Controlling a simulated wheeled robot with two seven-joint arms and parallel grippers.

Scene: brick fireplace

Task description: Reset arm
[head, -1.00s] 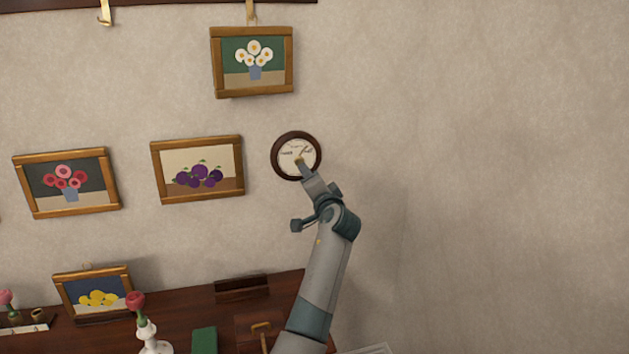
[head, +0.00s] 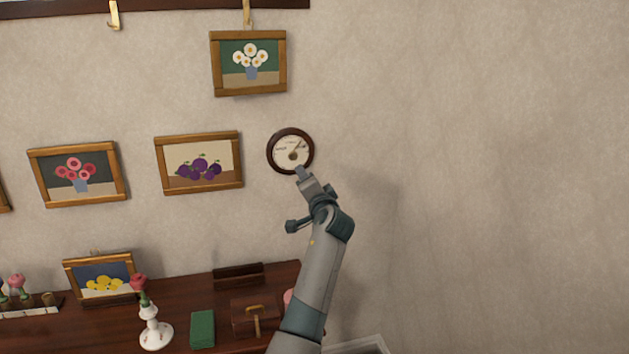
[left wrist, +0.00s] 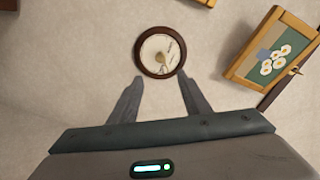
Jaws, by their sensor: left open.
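A round dial gauge (head: 291,146) with a brown rim and pale face hangs on the wall. It also shows in the left wrist view (left wrist: 161,37), with a small knob at the centre of its face. My left gripper (head: 300,170) is just below the dial in the head view, overlapping its lower rim. In the left wrist view its two fingers (left wrist: 161,80) are spread apart with nothing between them, and the dial lies beyond the tips. My right gripper is not in view.
Framed pictures hang left of the dial: plums (head: 200,163), daisies (head: 249,86), pink flowers (head: 78,174). Below is a dark wooden shelf (head: 180,318) with a lemon picture (head: 103,282), a white vase (head: 154,330), a green book (head: 202,329) and a brown box (head: 250,316). Bare wall fills the right.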

